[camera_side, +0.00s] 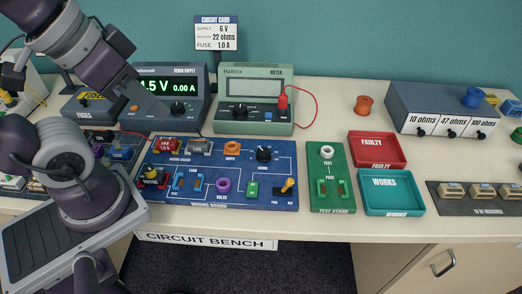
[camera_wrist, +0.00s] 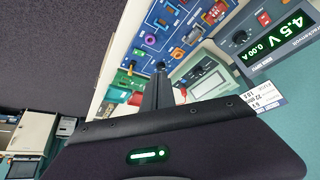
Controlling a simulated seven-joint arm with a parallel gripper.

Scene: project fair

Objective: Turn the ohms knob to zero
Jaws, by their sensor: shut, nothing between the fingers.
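The ohms knob appears to be the black round knob (camera_side: 264,155) on the right half of the blue wiring board (camera_side: 205,203). Its pointer and scale are too small to read. In the wrist view, a black knob (camera_wrist: 161,66) shows just beyond my fingertips, partly hidden by them. My gripper (camera_side: 167,115) is at upper left in the side view, in front of the power supply. It is above the bench and clear of the knob. Its fingers (camera_wrist: 159,80) are shut with nothing between them.
The green meter (camera_side: 262,74), with a red probe, stands behind the board. The lit bench supply (camera_side: 205,85) is at back left. A green test stand (camera_side: 329,205), a red tray (camera_side: 402,157) and a teal tray (camera_side: 420,208) lie to the right.

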